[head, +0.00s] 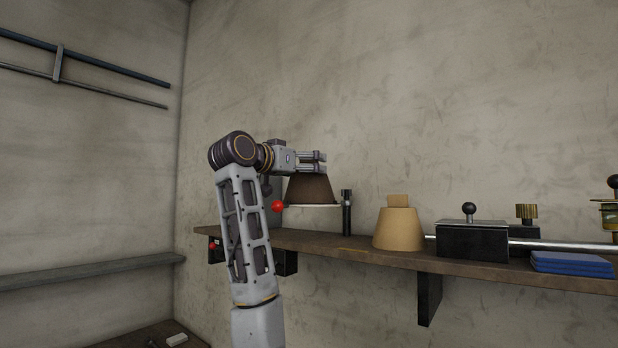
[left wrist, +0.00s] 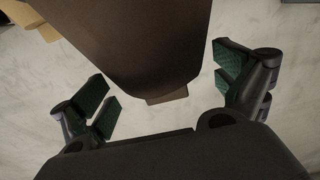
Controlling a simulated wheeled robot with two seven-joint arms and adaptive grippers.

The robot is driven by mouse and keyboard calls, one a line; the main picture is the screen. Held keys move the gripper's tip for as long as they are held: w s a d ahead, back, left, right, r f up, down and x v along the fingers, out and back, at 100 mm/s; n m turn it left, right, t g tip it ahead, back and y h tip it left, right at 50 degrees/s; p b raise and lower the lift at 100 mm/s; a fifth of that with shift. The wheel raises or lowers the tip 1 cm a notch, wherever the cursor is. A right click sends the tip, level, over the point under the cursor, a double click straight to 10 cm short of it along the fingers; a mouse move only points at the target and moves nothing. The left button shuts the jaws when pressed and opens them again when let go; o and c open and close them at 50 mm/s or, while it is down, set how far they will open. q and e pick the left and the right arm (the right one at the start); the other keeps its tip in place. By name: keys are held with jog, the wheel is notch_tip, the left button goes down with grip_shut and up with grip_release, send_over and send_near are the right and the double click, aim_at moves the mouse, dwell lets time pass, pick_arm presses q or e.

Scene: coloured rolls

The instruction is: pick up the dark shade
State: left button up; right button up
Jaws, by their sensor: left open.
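The dark shade (head: 310,190) is a brown-black cone, wider at the bottom, on a thin round plate (head: 312,206) above the shelf. My left gripper (head: 319,162) reaches in from the left at the shade's top and covers part of it. In the left wrist view the shade (left wrist: 130,40) fills the upper middle, with a small tab (left wrist: 167,96) at its near end. The open green-padded fingers of my left gripper (left wrist: 165,92) stand on either side of that end, with gaps showing on both sides. My right gripper is not in view.
The wooden shelf (head: 350,245) runs along the wall. A dark post (head: 346,213) stands just right of the shade. Further right are a tan cone (head: 398,230), a black box with a knob (head: 473,240) and blue slabs (head: 571,263). A red ball (head: 278,206) is left of the plate.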

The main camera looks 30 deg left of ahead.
pick_arm(q)
jog(key=shift+w+d+p, duration=0.1)
jog(key=shift+w+p, duration=0.25)
jog(key=shift+w, duration=0.85)
jog(key=shift+c, duration=0.4)
jog(key=c, duration=0.7)
jog(key=shift+o, duration=0.2)
jog(key=shift+r, duration=0.15)
jog(key=shift+r+b, duration=0.5)
jog(key=shift+r, duration=4.35)
